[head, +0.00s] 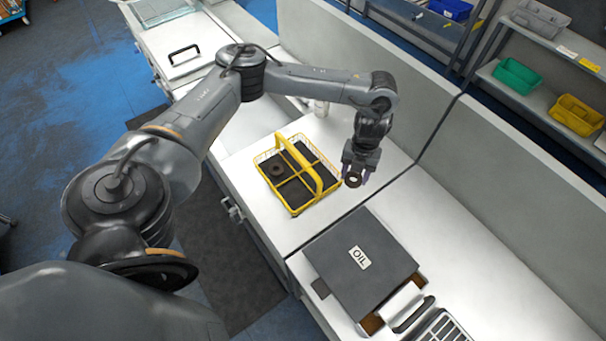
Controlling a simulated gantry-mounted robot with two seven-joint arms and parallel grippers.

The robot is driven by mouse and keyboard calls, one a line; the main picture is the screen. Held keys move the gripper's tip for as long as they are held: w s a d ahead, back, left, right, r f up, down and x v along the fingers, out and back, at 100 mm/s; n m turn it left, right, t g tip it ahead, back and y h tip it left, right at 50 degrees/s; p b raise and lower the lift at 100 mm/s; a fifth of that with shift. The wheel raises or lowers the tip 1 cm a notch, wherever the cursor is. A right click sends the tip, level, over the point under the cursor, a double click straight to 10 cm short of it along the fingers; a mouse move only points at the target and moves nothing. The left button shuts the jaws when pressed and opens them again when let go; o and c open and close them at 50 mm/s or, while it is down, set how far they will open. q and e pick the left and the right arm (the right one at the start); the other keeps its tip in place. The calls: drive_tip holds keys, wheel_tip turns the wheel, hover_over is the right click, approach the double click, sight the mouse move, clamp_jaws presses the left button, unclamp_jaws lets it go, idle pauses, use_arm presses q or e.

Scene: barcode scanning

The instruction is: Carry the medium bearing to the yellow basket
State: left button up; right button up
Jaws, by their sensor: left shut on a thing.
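My left gripper (356,172) points down and is shut on a small dark ring, the bearing (353,181). It holds the bearing just right of the yellow basket (297,210). The yellow basket stands on the white counter and has a tall handle and several compartments with dark floors. A dark ring-shaped part (276,170) lies in its back left compartment. My right gripper is out of view.
A dark grey box marked OIL (340,270) stands on the counter in front of the basket. A low partition wall (500,200) runs behind the counter. Shelves at the upper right hold a green bin (517,76) and a yellow bin (576,115).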

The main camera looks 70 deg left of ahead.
use_arm(q)
drive_tip(key=b, duration=0.5)
hover_over(320, 172)
drive_tip(key=s+d, duration=0.1)
drive_tip(key=d, duration=0.1)
wheel_tip(320, 172, down, 7)
drive_tip(key=shift+f, duration=2)
drive_tip(key=shift+f, duration=0.15)
drive_tip(key=shift+f, duration=0.1)
drive_tip(key=o, duration=1.1)
